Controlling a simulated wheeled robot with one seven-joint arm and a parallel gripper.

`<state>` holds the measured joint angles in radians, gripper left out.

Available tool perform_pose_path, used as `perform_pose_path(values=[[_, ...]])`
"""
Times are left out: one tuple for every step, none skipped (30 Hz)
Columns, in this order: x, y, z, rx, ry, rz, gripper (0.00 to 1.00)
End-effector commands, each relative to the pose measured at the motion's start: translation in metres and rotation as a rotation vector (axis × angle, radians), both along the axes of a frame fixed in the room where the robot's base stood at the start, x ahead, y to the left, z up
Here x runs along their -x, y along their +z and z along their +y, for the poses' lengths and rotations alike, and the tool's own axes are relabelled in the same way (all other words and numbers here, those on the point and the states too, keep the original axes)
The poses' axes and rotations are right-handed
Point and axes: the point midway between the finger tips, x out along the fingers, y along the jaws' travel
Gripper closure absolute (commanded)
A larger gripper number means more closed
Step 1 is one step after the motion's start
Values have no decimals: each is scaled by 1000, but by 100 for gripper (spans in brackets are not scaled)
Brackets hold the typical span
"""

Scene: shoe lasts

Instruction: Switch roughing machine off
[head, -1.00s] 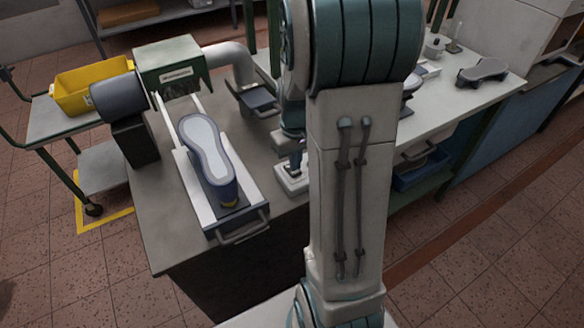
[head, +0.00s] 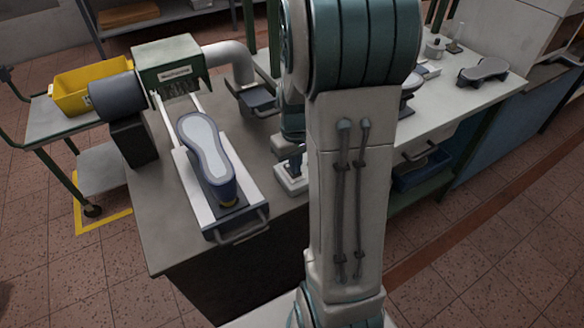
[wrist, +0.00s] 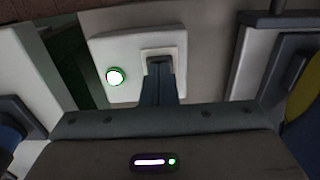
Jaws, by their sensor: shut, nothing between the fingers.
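The roughing machine (head: 168,57) has a green hood with bristles beneath it and stands on the grey bench at the left in the head view. A last with a pale sole (head: 203,147) lies on its white slide. A white control box (head: 291,183) sits right of the slide, partly hidden by my arm. In the wrist view, the control box (wrist: 112,48) carries a green-ringed lamp (wrist: 115,76), lit bright. My gripper (wrist: 158,78) is shut and empty, its fingertips over the square-framed switch (wrist: 176,52) beside the lamp. The fingers hide most of the switch; I cannot tell its position or whether they touch.
A yellow bin (head: 90,85) stands on a cart at the left. A grey pipe (head: 228,55) runs behind the hood. My arm blocks the middle of the head view.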

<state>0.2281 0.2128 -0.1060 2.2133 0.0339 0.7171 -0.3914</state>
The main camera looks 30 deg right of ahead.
Motion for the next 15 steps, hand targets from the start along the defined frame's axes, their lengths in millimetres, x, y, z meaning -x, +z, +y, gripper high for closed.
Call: perform_pose_path(values=[[0, -2, 0, 0, 0, 0, 100], [0, -1, 0, 0, 0, 0, 100], [0, -1, 0, 0, 0, 0, 100], [0, 0, 0, 0, 0, 0, 100], [0, 1, 0, 0, 0, 0, 100], [0, 3, 0, 0, 0, 0, 100], [0, 4, 0, 0, 0, -1, 100], [0, 6, 0, 0, 0, -1, 100], [0, 9, 0, 0, 0, -1, 100], [0, 12, 0, 0, 0, -1, 100], [0, 15, 0, 0, 0, -1, 100], [0, 18, 0, 0, 0, -1, 100], [0, 21, 0, 0, 0, -1, 100], [0, 23, 0, 0, 0, -1, 100], [0, 26, 0, 0, 0, -1, 100]])
